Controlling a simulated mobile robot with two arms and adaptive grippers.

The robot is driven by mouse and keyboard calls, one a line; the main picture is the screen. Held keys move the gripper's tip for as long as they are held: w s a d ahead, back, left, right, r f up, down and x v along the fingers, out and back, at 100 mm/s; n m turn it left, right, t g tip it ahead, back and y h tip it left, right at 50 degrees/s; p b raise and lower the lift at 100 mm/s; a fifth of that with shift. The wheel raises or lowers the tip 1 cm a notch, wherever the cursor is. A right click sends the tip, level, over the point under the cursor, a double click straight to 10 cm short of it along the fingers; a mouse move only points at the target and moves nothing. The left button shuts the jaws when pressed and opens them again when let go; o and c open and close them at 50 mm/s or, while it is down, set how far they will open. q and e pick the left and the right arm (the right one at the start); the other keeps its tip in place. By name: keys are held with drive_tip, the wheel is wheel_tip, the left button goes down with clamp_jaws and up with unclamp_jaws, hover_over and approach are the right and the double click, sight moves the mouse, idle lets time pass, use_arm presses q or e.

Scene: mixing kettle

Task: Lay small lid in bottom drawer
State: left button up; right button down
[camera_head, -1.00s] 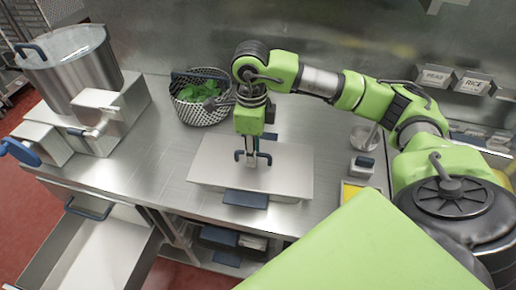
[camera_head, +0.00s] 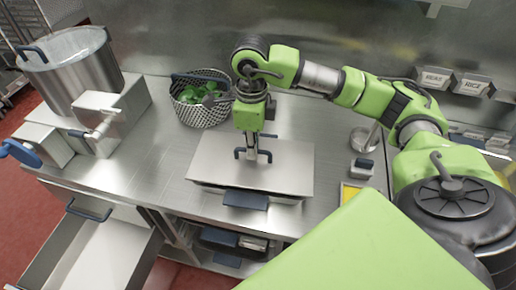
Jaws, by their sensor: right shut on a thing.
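My right gripper (camera_head: 252,157) points down and is shut on the dark blue handle of a flat silver lid (camera_head: 290,160), which appears to be the small lid. The lid lies level at the counter's front middle, over a silver container with a dark blue front handle (camera_head: 245,200). I cannot tell whether the lid touches the container. An open, empty metal drawer (camera_head: 105,262) shows at the lower left, below the counter; I cannot tell whether it is the bottom one. My left gripper is out of view.
A large steel kettle (camera_head: 72,70) stands at the back left. A wire basket of green leaves (camera_head: 203,112) stands behind the lid. A small container with a dark handle (camera_head: 362,166) is to its right. Shelves with dark-handled pans (camera_head: 225,240) are below the counter. The counter's left middle is clear.

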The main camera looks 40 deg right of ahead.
drive_tip(key=shift+r+p, duration=0.75)
drive_tip(key=shift+r, duration=0.95)
